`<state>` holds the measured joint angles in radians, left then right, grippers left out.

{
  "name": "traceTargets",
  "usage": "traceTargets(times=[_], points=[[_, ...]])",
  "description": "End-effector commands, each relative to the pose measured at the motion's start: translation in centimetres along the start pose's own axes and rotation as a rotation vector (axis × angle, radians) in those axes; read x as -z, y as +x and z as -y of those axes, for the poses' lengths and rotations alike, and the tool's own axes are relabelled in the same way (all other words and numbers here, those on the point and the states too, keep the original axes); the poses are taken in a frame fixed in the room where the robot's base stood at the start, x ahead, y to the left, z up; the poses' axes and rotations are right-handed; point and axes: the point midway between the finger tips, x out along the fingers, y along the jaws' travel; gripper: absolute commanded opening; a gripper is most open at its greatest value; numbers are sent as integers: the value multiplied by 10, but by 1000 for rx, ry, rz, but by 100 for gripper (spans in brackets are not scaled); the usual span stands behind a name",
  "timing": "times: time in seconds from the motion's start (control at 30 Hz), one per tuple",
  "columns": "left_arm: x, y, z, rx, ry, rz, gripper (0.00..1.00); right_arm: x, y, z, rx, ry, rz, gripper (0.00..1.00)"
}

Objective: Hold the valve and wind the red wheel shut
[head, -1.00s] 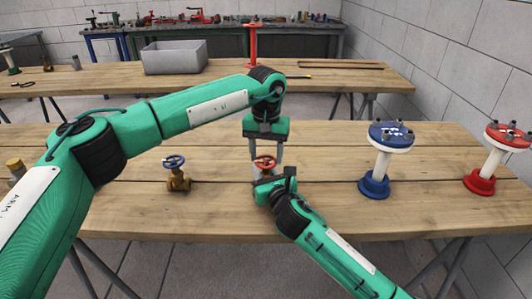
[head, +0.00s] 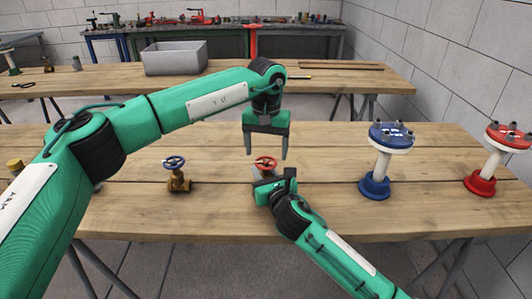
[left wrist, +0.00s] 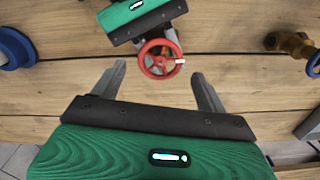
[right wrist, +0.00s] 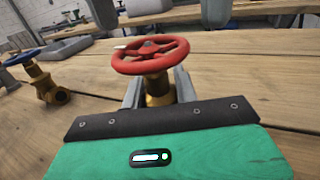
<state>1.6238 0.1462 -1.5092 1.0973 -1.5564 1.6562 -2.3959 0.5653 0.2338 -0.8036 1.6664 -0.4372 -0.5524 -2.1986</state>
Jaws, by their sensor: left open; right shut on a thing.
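The red wheel (head: 265,163) tops a brass valve that stands on the near wooden table. In the right wrist view the wheel (right wrist: 150,55) is seen side-on above the brass valve body (right wrist: 158,88). My right gripper (head: 262,178) is shut on the valve body, one finger on each side, below the wheel. My left gripper (head: 266,152) is open and empty, pointing down above the wheel and apart from it. In the left wrist view the wheel (left wrist: 160,59) lies just beyond and between the open fingertips, with a white mark on its rim.
A second brass valve with a blue wheel (head: 175,163) stands to the left. A blue flanged post (head: 378,160) and a red flanged post (head: 490,160) stand at the right. A grey bin (head: 176,58) is on the table behind. The table between is clear.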

Motion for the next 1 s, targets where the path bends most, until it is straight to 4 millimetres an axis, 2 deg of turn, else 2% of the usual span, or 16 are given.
traceTargets(times=[0.2, 0.43, 0.6, 0.87, 0.9, 1.0], points=[[1, -49, 0, 0, -2, -4, 75, 1, 0, 0, 1, 0, -1, 0], [1, -88, 0, 1, -1, -4, 75, 1, 0, 1, 2, -1, -1, 0], [0, -100, 0, 0, -1, -2, 75, 0, 0, 1, 2, -1, -1, 0], [0, -101, 0, 1, -1, -2, 75, 0, 0, 1, 2, -1, -1, 0], [0, -101, 0, 1, -1, -2, 75, 0, 0, 1, 2, -1, -1, 33], [0, -101, 1, 1, -1, -2, 75, 0, 0, 1, 2, -1, -1, 53]])
